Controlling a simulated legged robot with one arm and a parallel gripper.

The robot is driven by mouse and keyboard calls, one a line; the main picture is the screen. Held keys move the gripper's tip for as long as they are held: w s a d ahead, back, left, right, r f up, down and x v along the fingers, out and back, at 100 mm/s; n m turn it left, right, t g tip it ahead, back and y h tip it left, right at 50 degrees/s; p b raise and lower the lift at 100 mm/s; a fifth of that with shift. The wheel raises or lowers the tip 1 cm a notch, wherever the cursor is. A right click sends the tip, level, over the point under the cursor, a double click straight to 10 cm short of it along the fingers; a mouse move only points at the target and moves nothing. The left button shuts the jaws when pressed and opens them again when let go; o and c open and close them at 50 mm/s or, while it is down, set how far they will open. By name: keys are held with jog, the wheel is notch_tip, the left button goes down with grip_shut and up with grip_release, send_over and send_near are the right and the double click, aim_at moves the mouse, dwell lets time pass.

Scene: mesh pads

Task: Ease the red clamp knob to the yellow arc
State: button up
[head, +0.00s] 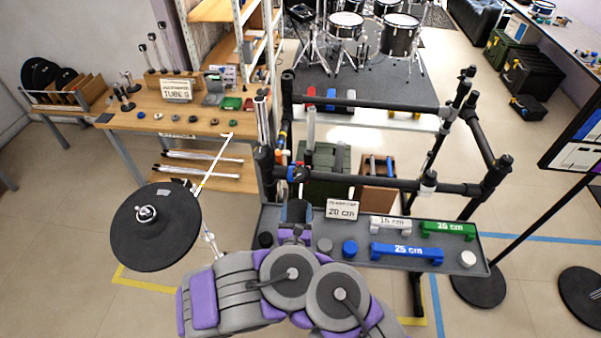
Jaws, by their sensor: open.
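My arm reaches up from the bottom of the head view, and my gripper (297,210) is open at the near left corner of the black tube rack (365,185). A dark clamp (301,174) sits on the near bar just beyond my gripper, with small blue and reddish patches beside it. I cannot tell whether one of these is the red clamp knob. No yellow arc can be made out at this size. My gripper hides part of that corner, and I cannot tell whether it touches anything.
A grey tray (478,254) below the rack holds blue, green and white labelled blocks and several round knobs. A black cymbal pad (155,226) stands left of my arm. A wooden table (150,122) with small parts is at left. A drum kit (346,27) stands behind.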

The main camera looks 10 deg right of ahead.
aim_at(300, 174)
jog(key=b+x, duration=0.5)
jog(key=x, duration=0.9)
jog(key=shift+w+d, duration=0.2)
jog(key=shift+w, duration=0.05)
jog(key=shift+b+x, duration=0.3)
jog(key=shift+x, duration=0.5)
jog(key=c, duration=1)
jog(key=shift+o, duration=0.2)
jog(key=shift+a+m+h, duration=0.1)
jog(key=shift+m+h, duration=0.2)
jog(key=shift+m, duration=0.1)
jog(key=m+g+h, duration=0.1)
jog(key=m+h, duration=0.1)
jog(key=m, duration=0.1)
jog(key=m+g+h, duration=0.1)
jog(key=m+h, duration=0.1)
jog(key=m, duration=0.1)
jog(key=shift+g+h, duration=0.3)
jog(key=shift+g, duration=0.1)
jog(key=m+g+h, duration=0.1)
jog(key=m+g, duration=0.1)
jog(key=m, duration=0.1)
jog(key=m+g+h, duration=0.2)
jog(key=m+g, duration=0.1)
jog(key=m, duration=0.1)
jog(key=shift+s, duration=0.1)
jog(key=shift+m+g+p, duration=0.3)
jog(key=shift+m, duration=0.1)
